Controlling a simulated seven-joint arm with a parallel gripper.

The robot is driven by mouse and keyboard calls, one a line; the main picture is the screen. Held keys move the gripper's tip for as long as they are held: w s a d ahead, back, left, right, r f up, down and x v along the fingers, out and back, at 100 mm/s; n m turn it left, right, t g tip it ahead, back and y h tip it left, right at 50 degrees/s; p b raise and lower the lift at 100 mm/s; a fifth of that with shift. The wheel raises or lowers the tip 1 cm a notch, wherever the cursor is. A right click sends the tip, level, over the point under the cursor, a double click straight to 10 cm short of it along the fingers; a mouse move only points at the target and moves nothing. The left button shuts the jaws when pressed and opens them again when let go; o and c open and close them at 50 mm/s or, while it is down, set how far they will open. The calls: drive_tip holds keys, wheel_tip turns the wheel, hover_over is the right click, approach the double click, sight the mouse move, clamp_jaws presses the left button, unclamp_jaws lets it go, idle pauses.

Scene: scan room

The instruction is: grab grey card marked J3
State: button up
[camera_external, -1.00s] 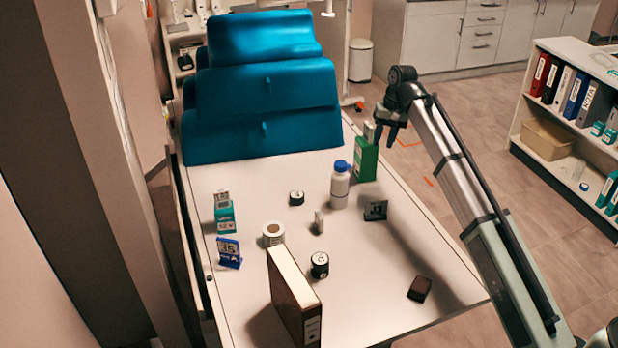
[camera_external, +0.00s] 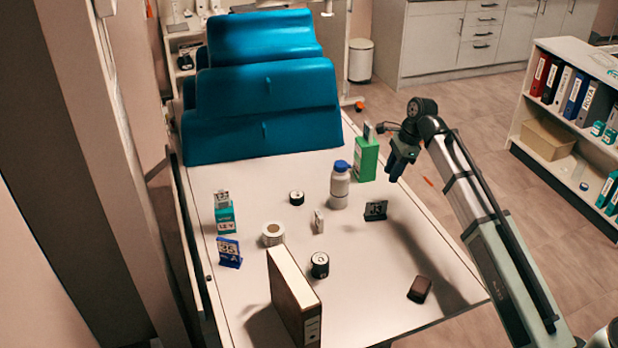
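A dark grey card (camera_external: 376,210) with a pale marking that looks like J3 stands upright on the right part of the white table (camera_external: 375,270). My gripper (camera_external: 392,176) hangs above the table's right edge, fingers downward. It appears up and to the right of the card and apart from it. I cannot tell whether its fingers are open, and I see nothing held in it.
A white bottle with a blue cap (camera_external: 340,186) and a green box (camera_external: 366,158) stand close behind the card. A brown binder (camera_external: 293,298), a black can (camera_external: 319,265), a white roll (camera_external: 273,234) and a blue card (camera_external: 229,252) are further left. A dark brown object (camera_external: 419,289) lies in front.

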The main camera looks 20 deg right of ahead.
approach(374, 214)
drive_tip(key=shift+w+a+f, duration=0.45)
drive_tip(key=shift+w+f, duration=0.1)
drive_tip(key=shift+f, duration=0.2)
drive_tip(key=shift+s+a+x, duration=0.1)
drive_tip(key=shift+s+x, duration=0.05)
drive_tip(key=shift+x, duration=1.15)
drive_tip(key=shift+s+a+x, duration=0.15)
drive_tip(key=shift+x, duration=1.2)
drive_tip(key=shift+r, duration=0.1)
drive_tip(key=shift+c, duration=0.5)
clamp_jaws()
